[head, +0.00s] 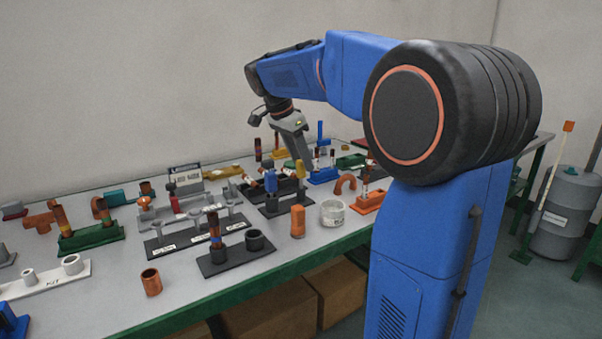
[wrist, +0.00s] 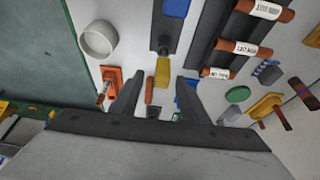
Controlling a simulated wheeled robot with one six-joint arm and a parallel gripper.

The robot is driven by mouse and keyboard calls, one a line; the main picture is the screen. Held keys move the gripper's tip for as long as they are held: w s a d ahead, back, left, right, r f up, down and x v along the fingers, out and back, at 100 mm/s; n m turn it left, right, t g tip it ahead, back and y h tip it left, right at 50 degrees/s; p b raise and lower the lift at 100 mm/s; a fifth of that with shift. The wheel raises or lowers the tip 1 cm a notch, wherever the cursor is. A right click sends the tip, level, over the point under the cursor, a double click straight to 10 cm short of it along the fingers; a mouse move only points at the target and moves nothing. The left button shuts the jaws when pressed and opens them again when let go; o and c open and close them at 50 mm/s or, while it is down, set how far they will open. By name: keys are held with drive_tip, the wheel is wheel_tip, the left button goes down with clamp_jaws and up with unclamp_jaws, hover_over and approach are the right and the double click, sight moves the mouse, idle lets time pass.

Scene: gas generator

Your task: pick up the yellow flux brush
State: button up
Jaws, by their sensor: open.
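The yellow flux brush appears to be the yellow-handled piece (wrist: 162,72) at the end of a dark stand (wrist: 167,28) in the wrist view. In the head view a yellow piece (head: 301,170) stands upright in a black stand (head: 285,205), beside a blue one (head: 270,181). My gripper (wrist: 159,80) is open, with one finger on each side of the yellow piece and a little short of it in the wrist view. In the head view my gripper (head: 304,158) points down just above it. I cannot tell any contact, and the brush's bristles are not clear.
Several stands with upright parts crowd the left and middle. The front strip of the table (head: 205,292) is mostly free.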

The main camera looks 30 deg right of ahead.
sight(305, 174)
drive_tip(key=shift+a+x, duration=0.2)
drive_tip(key=shift+x, duration=2.6)
drive_tip(key=shift+w+f, duration=0.1)
drive_tip(key=c, duration=1)
